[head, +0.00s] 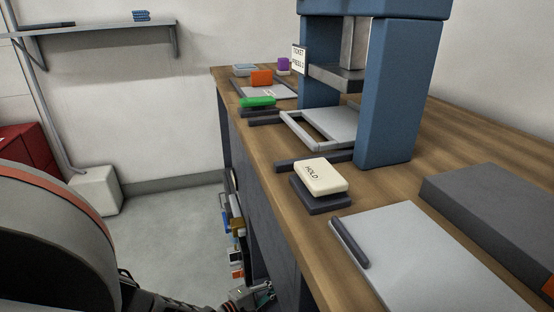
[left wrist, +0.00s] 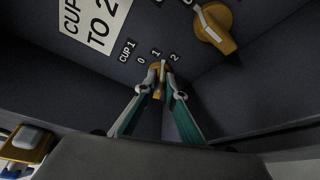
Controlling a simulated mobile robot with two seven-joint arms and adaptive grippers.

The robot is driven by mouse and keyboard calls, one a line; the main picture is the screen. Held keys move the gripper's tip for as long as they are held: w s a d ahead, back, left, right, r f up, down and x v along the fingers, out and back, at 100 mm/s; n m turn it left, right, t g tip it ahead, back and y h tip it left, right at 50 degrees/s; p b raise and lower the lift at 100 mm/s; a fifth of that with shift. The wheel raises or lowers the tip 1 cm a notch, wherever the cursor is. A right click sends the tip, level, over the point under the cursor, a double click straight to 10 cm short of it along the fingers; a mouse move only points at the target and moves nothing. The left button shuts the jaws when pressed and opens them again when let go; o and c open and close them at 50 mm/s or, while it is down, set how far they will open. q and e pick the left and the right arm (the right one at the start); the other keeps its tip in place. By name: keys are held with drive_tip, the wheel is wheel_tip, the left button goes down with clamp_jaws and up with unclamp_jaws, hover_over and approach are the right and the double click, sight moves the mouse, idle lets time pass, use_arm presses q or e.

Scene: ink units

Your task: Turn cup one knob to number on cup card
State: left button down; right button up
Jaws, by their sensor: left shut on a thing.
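The cup one knob (left wrist: 159,82) is small and orange, under the label CUP 1 (left wrist: 127,51) and the marks 0, 1 and 2 on a dark panel. My left gripper (left wrist: 160,90) is shut on it, with a teal-backed finger on each side. The fingers partly hide the knob; its pointer seems to face up near 1 and 2, but I cannot tell which. The white cup card (left wrist: 92,22) is cut off at the top; CUP and TO 2 can be read. In the head view my left gripper (head: 262,294) is low beside the bench. My right gripper is not in view.
A second orange knob (left wrist: 213,27) with a white pointer is at upper right in the wrist view. The wooden bench (head: 270,150) carries a blue press (head: 392,95), a cream HOLD block (head: 320,175) and a grey plate (head: 420,250).

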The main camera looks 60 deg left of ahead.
use_arm(q)
drive_tip(key=shift+d+f+m+t, duration=0.1)
drive_tip(key=shift+m+t, duration=0.15)
drive_tip(key=shift+m, duration=0.4)
drive_tip(key=shift+a+f+m+t, duration=0.15)
drive_tip(key=shift+m+t, duration=0.15)
drive_tip(key=shift+m, duration=0.3)
drive_tip(key=shift+d+f+m+t, duration=0.15)
drive_tip(key=shift+m+t, duration=0.1)
drive_tip(key=shift+m, duration=0.7)
drive_tip(key=c, duration=2.1)
unclamp_jaws()
drive_tip(key=shift+c, duration=0.2)
drive_tip(key=shift+s, duration=0.15)
drive_tip(key=s+d, duration=0.1)
drive_tip(key=s, duration=1)
drive_tip(key=shift+s+d, duration=0.15)
drive_tip(key=shift+s, duration=0.2)
